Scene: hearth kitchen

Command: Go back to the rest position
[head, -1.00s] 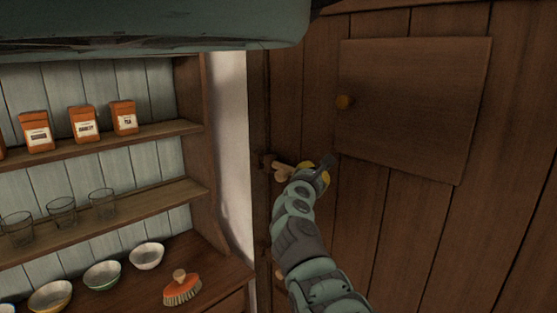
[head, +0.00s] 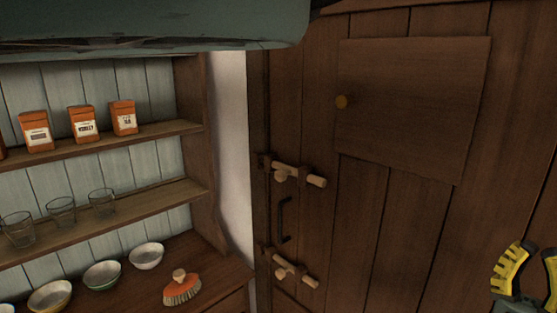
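My gripper (head: 531,272) is at the lower right edge of the head view, partly cut off. Its yellow ridged fingers stand apart with nothing visible between them. It is well to the right of the wooden door's bolts and apart from them. The rest of my arm is out of view.
A dark plank door (head: 395,215) fills the right side, with an upper wooden bolt (head: 298,174), a black handle (head: 283,220) and a lower bolt (head: 295,271). A small hatch (head: 410,105) has a yellow knob. Left, shelves hold orange tins, glasses, bowls and an orange brush (head: 182,290).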

